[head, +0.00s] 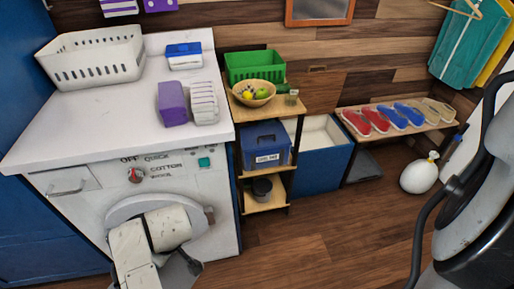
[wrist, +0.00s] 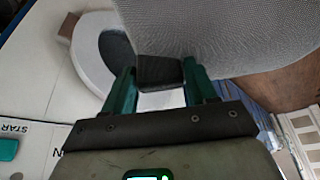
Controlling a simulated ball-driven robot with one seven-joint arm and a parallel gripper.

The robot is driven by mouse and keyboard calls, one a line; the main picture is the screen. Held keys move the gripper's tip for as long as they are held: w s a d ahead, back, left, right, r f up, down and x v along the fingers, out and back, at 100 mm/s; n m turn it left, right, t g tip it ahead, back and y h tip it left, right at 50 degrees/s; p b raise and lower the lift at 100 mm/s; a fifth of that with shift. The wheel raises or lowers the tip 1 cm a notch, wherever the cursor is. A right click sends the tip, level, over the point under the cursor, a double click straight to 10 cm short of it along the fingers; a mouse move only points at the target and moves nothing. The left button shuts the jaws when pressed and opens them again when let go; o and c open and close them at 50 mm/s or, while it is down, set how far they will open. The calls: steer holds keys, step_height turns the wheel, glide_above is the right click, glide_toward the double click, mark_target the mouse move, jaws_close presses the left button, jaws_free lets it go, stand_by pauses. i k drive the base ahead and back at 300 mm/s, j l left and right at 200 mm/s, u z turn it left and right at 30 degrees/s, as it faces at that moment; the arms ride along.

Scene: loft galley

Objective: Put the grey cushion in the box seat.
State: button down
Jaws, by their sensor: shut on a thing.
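In the wrist view my gripper (wrist: 160,82) has its two green fingers closed on a dark tab at the near edge of the grey cushion (wrist: 225,35). The cushion is light grey with a fine weave and runs out of the top of the picture. In the head view my arm reaches down in front of the washing machine, and neither gripper nor cushion can be made out there. A blue box with a pale inside (head: 322,140), seemingly the box seat, stands open against the back wall, right of the shelf.
The washing machine (head: 70,205) is close to my arm; its round door (wrist: 85,45) shows beside the cushion. A narrow shelf (head: 265,202) stands between machine and box. A shoe bench (head: 405,130) and a white sack (head: 419,176) are right of the box. Wooden floor (head: 315,235) is clear in front.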

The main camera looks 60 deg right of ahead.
mark_target(308, 156)
steer(key=k+l+z, duration=0.1)
steer(key=k+z, duration=0.2)
steer(key=k, duration=0.2)
steer(key=k+l+z, duration=0.25)
steer(key=k, duration=0.2)
steer(key=i+z, duration=0.1)
steer(key=z, duration=0.75)
steer(key=i+z, duration=0.15)
steer(key=z, duration=0.25)
steer(key=i+j, duration=0.4)
steer(key=i, duration=0.2)
steer(key=i+j, duration=0.45)
steer(key=i, duration=0.15)
steer(key=i+j, duration=0.4)
steer(key=i, duration=0.2)
